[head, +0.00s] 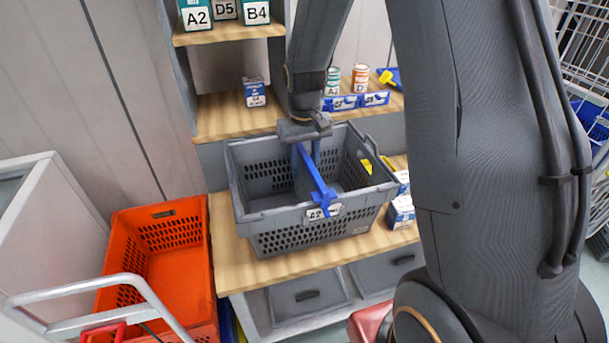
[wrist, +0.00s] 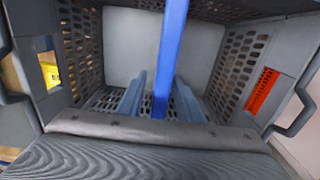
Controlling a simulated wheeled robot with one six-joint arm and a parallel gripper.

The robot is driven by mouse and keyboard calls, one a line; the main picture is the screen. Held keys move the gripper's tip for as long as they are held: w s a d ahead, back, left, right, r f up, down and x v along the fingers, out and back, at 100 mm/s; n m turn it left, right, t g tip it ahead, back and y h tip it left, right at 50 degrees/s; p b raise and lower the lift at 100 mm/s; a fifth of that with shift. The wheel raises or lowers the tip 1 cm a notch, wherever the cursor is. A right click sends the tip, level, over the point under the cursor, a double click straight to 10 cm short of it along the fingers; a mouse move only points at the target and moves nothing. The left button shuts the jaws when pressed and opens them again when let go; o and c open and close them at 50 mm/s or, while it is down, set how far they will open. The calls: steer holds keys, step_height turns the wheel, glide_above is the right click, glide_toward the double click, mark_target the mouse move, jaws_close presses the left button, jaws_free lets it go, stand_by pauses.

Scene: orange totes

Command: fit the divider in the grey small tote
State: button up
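The grey small tote (head: 278,215) stands on the wooden shelf with an A2 label on its front wall. The blue divider (head: 317,184) runs from under my gripper to the tote's front rim, where its end piece meets the wall by the label. In the wrist view the divider (wrist: 170,45) is a blue strip running between my fingers. My gripper (wrist: 160,98) is open over the tote, one finger on each side of the strip, with narrow gaps showing. The divider's far end and lower edge are hidden, so I cannot tell how deep it sits.
An orange tote (head: 170,262) stands at lower left behind a pale handle rail (head: 150,292). Small boxes (head: 400,212) sit close right of the grey tote. The shelf above holds a blue-white box (head: 254,92) and cans (head: 360,78). A wire cage is at far right.

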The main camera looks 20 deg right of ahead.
step_height(320, 180, up, 10)
steer(key=shift+f+b, duration=0.1)
steer(key=shift+b, duration=1.1)
